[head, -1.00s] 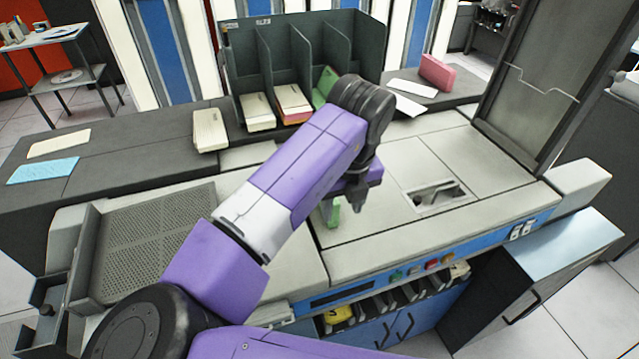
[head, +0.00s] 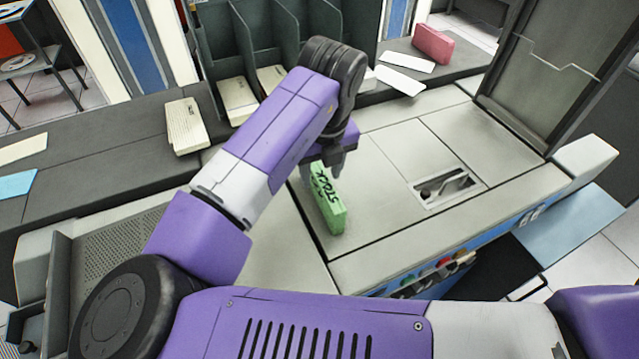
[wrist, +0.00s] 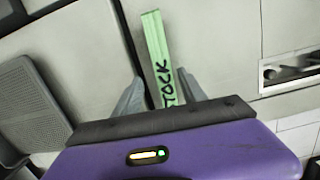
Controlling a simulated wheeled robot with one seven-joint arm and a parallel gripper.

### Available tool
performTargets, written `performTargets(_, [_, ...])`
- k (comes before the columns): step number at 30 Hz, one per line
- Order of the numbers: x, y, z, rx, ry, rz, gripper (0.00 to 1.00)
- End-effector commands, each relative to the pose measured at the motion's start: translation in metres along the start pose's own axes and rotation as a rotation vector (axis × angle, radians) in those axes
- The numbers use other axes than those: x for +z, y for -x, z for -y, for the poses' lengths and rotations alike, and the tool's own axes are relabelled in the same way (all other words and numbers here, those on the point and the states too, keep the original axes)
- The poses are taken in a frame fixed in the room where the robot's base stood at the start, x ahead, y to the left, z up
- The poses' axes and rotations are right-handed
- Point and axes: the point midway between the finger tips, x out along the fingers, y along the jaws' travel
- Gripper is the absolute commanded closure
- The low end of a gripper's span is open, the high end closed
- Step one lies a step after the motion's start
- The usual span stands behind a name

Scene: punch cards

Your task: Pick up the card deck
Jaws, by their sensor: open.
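A green card deck (head: 330,206) with black writing on it stands on the light grey machine top, in the middle of the head view. My gripper (head: 334,172) is open above the deck's far end. In the wrist view one finger of my gripper (wrist: 160,78) is on each side of the deck, with a gap on the left. I cannot tell whether the right finger touches it.
A dark divided rack (head: 236,45) with cream decks stands behind. Another cream deck (head: 186,125) is left of it. A pink block (head: 432,43) and white cards (head: 403,80) lie at back right. A recessed slot (head: 447,188) is right of the deck. A dark upright panel (head: 545,65) stands at right.

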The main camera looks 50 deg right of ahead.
Motion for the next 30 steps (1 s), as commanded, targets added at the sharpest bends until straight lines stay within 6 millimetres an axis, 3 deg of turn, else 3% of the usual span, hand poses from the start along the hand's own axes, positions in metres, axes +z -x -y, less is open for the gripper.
performTargets(15, [0.002, -0.061, 0.007, 0.000, 0.001, -0.003, 0.51])
performTargets(25, [0.002, -0.070, 0.007, 0.001, 0.000, -0.001, 0.51])
performTargets(30, [0.002, -0.070, 0.007, 0.001, 0.000, -0.001, 0.82])
